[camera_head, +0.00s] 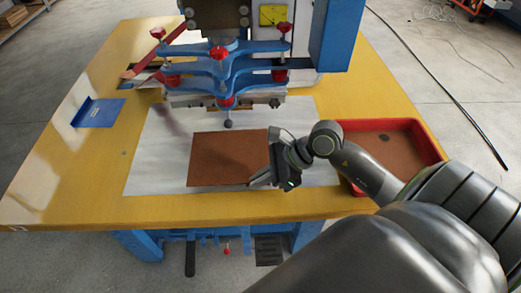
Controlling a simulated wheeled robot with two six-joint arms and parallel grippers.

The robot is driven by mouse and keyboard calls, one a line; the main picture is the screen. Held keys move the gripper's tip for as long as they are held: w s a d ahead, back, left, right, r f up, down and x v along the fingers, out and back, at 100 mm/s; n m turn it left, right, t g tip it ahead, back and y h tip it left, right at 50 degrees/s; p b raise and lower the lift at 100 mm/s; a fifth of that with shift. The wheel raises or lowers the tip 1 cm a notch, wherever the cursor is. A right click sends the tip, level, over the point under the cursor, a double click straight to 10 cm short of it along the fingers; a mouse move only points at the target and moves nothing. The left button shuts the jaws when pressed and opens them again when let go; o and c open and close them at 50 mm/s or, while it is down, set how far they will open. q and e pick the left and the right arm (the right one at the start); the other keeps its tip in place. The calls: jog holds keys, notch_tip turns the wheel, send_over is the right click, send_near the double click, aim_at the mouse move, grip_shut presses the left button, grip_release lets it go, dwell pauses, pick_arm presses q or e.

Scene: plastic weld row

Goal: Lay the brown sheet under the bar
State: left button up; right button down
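The brown sheet (228,158) is a flat rectangle over the white mat (155,150), in front of the press. I cannot tell whether it rests flat on the mat or is slightly raised. The bar (195,98) of the blue press is behind the sheet's far edge, and the sheet is not under it. My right gripper (262,179) is at the sheet's near right corner, its fingertips meeting the right edge. Its finger gap is too small to make out, so its grip is unclear. My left gripper is out of view.
A red tray (432,155) with a brown bottom or sheets stands on the right of the yellow table (75,185), partly behind my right arm. A blue plate (98,113) lies at the left. Blue clamp arms with red knobs (218,53) stand above the bar.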

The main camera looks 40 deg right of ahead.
aim_at(257, 158)
jog(key=w+d, duration=0.2)
jog(key=w, duration=0.1)
jog(key=w+d, duration=0.1)
jog(key=w, duration=0.2)
jog(key=w+d, duration=0.1)
jog(key=shift+w+d+f, duration=0.15)
jog(key=shift+d+f, duration=0.05)
jog(key=shift+d, duration=0.1)
jog(key=shift+w+f+b, duration=0.15)
jog(key=shift+f+b, duration=0.25)
jog(key=shift+b, duration=0.05)
jog(key=shift+f+b, duration=0.35)
jog(key=shift+b, duration=0.05)
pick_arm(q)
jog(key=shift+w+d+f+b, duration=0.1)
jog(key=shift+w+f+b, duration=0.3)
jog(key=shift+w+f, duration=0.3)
pick_arm(e)
jog(key=shift+f, duration=0.35)
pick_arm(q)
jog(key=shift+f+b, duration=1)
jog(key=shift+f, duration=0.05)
pick_arm(e)
jog(key=shift+f, duration=0.1)
jog(key=c, duration=1.5)
grip_release()
jog(key=shift+c, duration=0.2)
